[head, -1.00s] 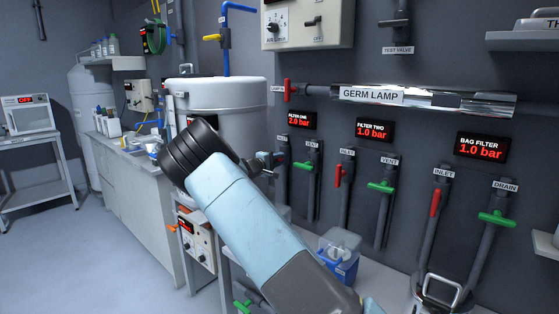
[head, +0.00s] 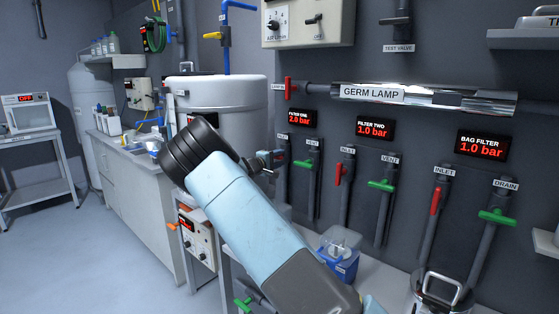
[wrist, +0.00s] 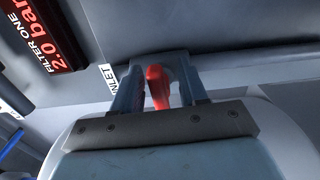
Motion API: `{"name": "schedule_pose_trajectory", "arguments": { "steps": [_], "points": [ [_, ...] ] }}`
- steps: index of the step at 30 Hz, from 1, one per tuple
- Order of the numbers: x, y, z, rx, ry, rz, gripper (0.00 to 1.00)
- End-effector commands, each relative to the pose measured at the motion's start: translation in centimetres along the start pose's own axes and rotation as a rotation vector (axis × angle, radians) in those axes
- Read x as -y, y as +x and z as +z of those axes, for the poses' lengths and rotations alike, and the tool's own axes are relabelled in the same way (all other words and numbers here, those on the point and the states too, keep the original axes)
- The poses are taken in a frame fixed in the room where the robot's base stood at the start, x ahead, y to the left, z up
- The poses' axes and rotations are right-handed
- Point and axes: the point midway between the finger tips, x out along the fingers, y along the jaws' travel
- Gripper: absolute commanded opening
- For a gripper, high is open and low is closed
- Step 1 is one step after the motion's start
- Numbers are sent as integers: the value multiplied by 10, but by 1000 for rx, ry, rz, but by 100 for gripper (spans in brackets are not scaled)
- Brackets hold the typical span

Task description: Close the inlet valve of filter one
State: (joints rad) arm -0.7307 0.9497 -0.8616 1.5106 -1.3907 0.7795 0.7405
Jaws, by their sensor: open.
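The filter one inlet valve shows its red handle (wrist: 157,88) in the wrist view, beside the INLET label. My gripper (wrist: 159,85) is open, with one finger on each side of the handle. I cannot tell whether either finger touches it. In the head view my gripper (head: 274,159) is at the inlet pipe (head: 283,185) and hides the handle there. The filter one display (head: 297,118) above reads 2.0 bar; it also shows in the wrist view (wrist: 48,38).
The filter one vent pipe (head: 314,180) stands just right of the inlet. Filter two's red inlet handle (head: 339,174) and green vent handle (head: 381,186) are further right. A white tank (head: 222,100) stands behind my arm. A blue container (head: 340,262) sits on the bench below.

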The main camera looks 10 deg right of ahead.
Motion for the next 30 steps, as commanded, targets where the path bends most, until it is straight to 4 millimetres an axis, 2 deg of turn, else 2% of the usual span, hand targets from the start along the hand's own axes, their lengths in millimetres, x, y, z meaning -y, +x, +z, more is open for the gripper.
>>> {"name": "schedule_pose_trajectory", "arguments": {
  "steps": [4,7,21,25,30],
  "points": [
    [0,-8,0,-1,0,0,43],
    [0,-21,-1,-1,0,0,43],
    [1,-109,-2,-2,-1,-1,43],
    [2,-125,-2,-1,-1,0,43],
    [2,-135,-2,0,-1,-2,43]
  ]
}}
